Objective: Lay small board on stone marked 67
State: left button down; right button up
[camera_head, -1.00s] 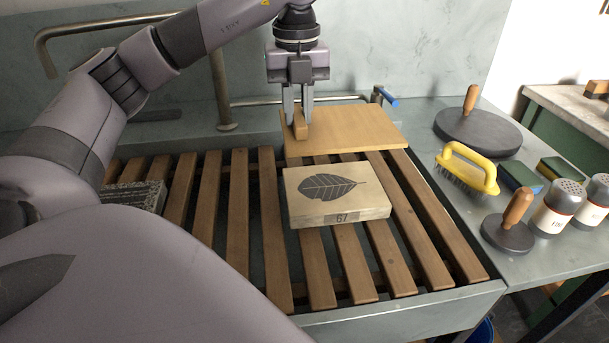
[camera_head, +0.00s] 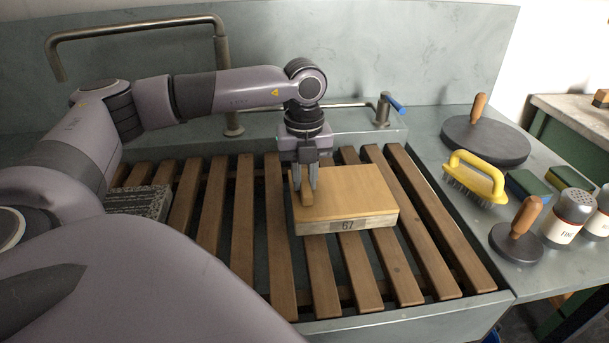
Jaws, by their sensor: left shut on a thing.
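The small board (camera_head: 352,190) is a flat tan wooden panel with a wooden grip block (camera_head: 307,194) near its left side. It lies over the top of the pale stone marked 67 (camera_head: 348,226) and hides the leaf drawing. Only the stone's front face with its number shows below the board. I cannot tell whether the board fully rests on the stone. My left gripper (camera_head: 306,187) is shut on the board's grip block from above. My right gripper is not in view.
The stone sits on a wooden slatted rack (camera_head: 243,225) in a grey sink. A dark speckled stone (camera_head: 140,202) lies at the left. A yellow-handled brush (camera_head: 474,177), round dark levigator discs (camera_head: 487,138) and shakers (camera_head: 567,217) stand on the right counter. A tap with blue lever (camera_head: 391,106) stands behind.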

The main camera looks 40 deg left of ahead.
pick_arm(q)
jog(key=shift+f, duration=0.15)
jog(key=c, duration=1)
grip_release()
jog(key=shift+r, duration=0.35)
notch_tip(320, 180, up, 12)
jog(key=shift+f, duration=0.15)
